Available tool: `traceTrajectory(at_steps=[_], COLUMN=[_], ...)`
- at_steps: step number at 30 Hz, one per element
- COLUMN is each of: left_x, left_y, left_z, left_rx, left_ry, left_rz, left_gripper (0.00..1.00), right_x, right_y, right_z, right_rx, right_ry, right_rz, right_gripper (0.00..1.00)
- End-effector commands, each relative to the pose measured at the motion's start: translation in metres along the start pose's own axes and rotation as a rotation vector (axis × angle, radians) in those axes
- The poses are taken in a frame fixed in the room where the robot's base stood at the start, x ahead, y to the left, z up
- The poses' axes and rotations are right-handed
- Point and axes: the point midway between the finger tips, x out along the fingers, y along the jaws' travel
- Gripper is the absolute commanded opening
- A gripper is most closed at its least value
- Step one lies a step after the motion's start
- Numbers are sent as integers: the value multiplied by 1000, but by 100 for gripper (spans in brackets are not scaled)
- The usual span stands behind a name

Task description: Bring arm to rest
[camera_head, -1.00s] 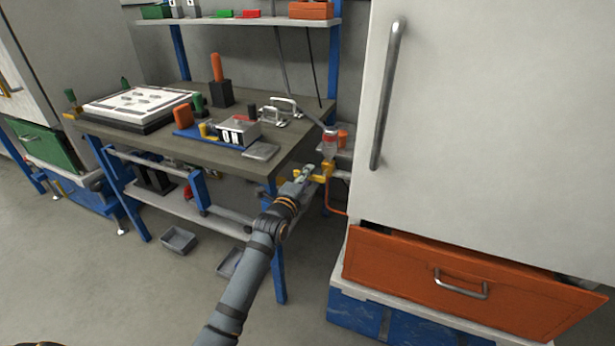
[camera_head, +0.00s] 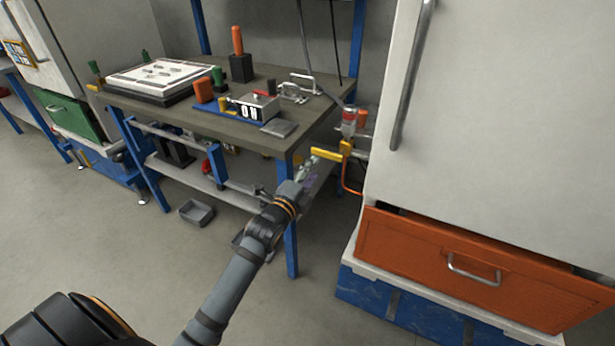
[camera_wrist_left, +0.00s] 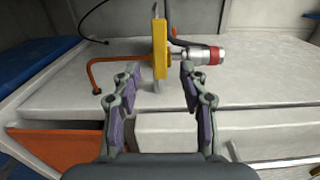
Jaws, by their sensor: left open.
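My left arm (camera_head: 232,282) reaches from the bottom of the head view toward the corner between workbench and white cabinet. My left gripper (camera_head: 309,172) is open and empty, just short of a yellow handle (camera_head: 326,153). In the left wrist view the two fingers of the gripper (camera_wrist_left: 160,76) stand apart, with the yellow handle (camera_wrist_left: 160,42) beyond and between their tips. I see no finger closed on it. A red and silver fitting (camera_wrist_left: 201,56) joins the handle on the right. My right gripper is not in view.
The workbench (camera_head: 236,129) stands left of my arm, its blue front leg (camera_head: 291,236) close behind it. The white cabinet (camera_head: 500,130) and an orange drawer (camera_head: 440,262) stand at right.

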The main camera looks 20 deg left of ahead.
Motion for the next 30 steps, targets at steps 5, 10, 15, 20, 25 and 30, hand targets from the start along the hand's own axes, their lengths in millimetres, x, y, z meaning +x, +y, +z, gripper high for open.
traceTrajectory(at_steps=[5,10,15,20,25,30], left_x=[-24,-29,-29,-29,-29,-51], left_y=[0,0,0,0,32,161], left_z=[0,0,0,0,4,17], left_rx=[2,0,0,0,-76,-396], left_ry=[0,0,0,0,-17,-137], left_rz=[1,-1,-1,-1,76,370], left_gripper=[43,43,43,43,43,43], right_x=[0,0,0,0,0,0], right_y=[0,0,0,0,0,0], right_z=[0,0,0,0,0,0], right_rx=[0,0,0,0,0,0], right_ry=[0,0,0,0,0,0], right_rz=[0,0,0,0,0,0], right_gripper=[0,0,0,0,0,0])
